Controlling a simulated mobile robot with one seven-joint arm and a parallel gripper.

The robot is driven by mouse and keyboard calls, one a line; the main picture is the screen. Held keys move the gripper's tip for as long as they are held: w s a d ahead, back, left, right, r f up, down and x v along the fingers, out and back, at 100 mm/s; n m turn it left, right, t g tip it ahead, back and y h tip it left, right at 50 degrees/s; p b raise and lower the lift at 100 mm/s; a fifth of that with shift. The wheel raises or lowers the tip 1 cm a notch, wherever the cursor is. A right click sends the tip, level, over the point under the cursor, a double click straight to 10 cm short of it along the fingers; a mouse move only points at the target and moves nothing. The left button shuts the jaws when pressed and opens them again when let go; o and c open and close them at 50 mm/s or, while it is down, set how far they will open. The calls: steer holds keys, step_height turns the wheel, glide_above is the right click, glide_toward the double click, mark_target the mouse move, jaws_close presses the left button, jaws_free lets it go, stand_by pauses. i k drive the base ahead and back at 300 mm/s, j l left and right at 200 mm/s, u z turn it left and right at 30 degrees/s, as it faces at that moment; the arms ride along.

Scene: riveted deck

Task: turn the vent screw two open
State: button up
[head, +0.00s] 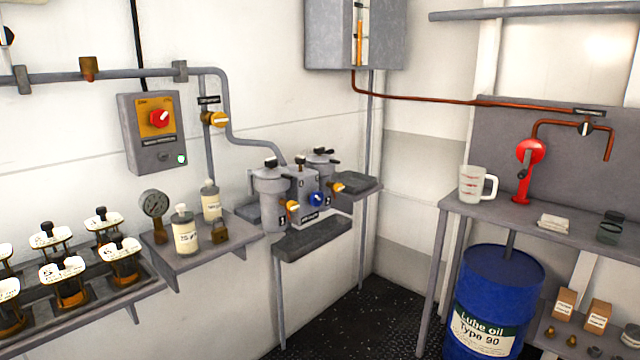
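A grey twin-pot filter unit stands on a wall shelf in the middle of the head view. Its left pot (270,196) and its right pot (322,168), partly behind the middle block, both have dark fittings on their lids. A dark fitting (320,151) tops the right pot and another (271,162) tops the left pot. Orange knobs (292,207) and (338,187) sit on the fronts, with a blue knob (316,198) between them. The numbers are too small to tell surely which screw is two, or whether it is open. My gripper is not in view.
A grey drip tray (312,238) juts out below the filter. A blue oil drum (495,300) and a bench (575,228) stand right. Dark floor (350,325) lies open between.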

mark_target(338, 187)
steer(key=i+l+z, duration=0.15)
steer(key=i+l, duration=2)
